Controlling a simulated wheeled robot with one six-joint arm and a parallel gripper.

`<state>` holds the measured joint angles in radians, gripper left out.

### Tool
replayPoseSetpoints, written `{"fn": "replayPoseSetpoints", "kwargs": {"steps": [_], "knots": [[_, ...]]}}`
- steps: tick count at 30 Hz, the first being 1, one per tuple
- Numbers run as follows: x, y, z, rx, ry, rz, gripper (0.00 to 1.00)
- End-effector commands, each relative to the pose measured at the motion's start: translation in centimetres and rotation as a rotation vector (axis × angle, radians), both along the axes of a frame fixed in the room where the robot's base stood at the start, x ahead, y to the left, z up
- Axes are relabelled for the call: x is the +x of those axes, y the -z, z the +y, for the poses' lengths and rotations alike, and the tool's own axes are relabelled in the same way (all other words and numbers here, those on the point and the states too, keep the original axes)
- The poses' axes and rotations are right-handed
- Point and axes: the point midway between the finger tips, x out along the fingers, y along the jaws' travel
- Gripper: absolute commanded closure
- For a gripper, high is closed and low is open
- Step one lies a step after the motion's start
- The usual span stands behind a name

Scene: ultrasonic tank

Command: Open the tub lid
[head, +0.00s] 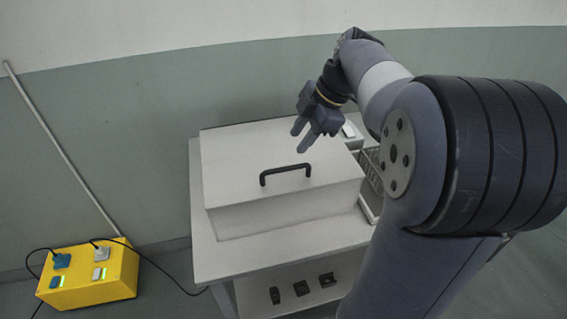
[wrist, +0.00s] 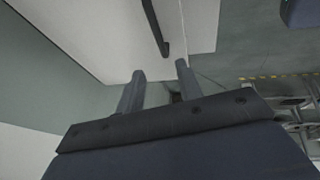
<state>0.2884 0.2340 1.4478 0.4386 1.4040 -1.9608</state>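The tub (head: 286,214) is a white box on a white table, its flat lid (head: 240,150) lying closed on top. A black bar handle (head: 285,174) stands on the lid near its front edge. In the wrist view the handle (wrist: 156,28) shows ahead of the fingers, with the pale lid (wrist: 100,30) to its left. My gripper (head: 302,138) is above the right part of the lid, behind the handle and apart from it. Its two fingers are spread with nothing between them, as the wrist view (wrist: 160,75) also shows.
A wire basket (head: 371,180) stands right of the tub, partly hidden by my arm. A yellow power box (head: 90,275) with cables and a leaning pole (head: 60,145) are at the left. The wall is close behind.

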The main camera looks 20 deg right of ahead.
Motion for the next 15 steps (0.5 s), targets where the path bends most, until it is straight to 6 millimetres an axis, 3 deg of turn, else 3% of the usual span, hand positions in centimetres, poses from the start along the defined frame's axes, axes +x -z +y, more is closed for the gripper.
{"fn": "replayPoseSetpoints", "kwargs": {"steps": [15], "knots": [[1.5, 7.9, 3.4, 0.001, 0.0, 0.005, 0.66]]}}
